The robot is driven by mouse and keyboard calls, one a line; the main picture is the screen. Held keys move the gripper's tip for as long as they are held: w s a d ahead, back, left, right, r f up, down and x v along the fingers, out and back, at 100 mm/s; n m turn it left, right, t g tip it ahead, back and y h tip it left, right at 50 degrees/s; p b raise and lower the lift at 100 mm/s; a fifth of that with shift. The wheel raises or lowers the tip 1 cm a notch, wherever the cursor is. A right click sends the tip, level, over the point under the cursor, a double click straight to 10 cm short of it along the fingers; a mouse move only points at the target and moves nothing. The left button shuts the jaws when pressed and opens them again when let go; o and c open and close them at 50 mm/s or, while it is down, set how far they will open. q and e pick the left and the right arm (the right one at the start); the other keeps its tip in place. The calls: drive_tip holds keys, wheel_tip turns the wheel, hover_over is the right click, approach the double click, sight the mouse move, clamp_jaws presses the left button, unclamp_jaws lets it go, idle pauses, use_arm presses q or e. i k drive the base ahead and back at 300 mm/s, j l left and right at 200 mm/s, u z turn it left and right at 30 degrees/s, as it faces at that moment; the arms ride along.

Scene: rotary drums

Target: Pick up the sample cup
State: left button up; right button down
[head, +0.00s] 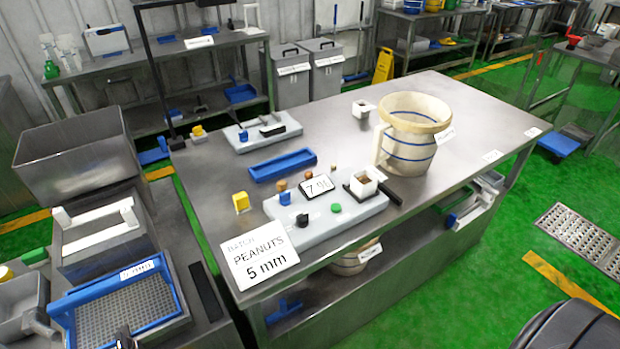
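Two small white square cups stand on the steel table (330,110). One white cup (363,181) with brown contents sits on the right end of a light grey device (345,213) near the table's front, beside a black handle-like part. The other white cup (362,109) stands alone farther back, left of the large cream tub; its inside looks dark. I cannot tell which one is the sample cup. Neither of my grippers shows clearly, and nothing is seen touching either cup.
The cream tub (408,150) stands right of the cups. A blue tray (283,165), a yellow block (241,202) and a peanuts sign (259,260) lie left of them. A small dark shape at the bottom left edge is unclear. The table's back right is clear.

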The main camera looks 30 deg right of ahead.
sight(363, 183)
drive_tip(key=z, duration=1.25)
drive_tip(key=i+l, duration=0.1)
drive_tip(key=l, duration=0.2)
drive_tip(key=i+l+u, duration=0.15)
drive_tip(key=l, duration=0.15)
drive_tip(key=i+l, duration=0.1)
drive_tip(key=l, duration=0.2)
drive_tip(key=i+l+u, duration=0.1)
drive_tip(key=l, duration=0.25)
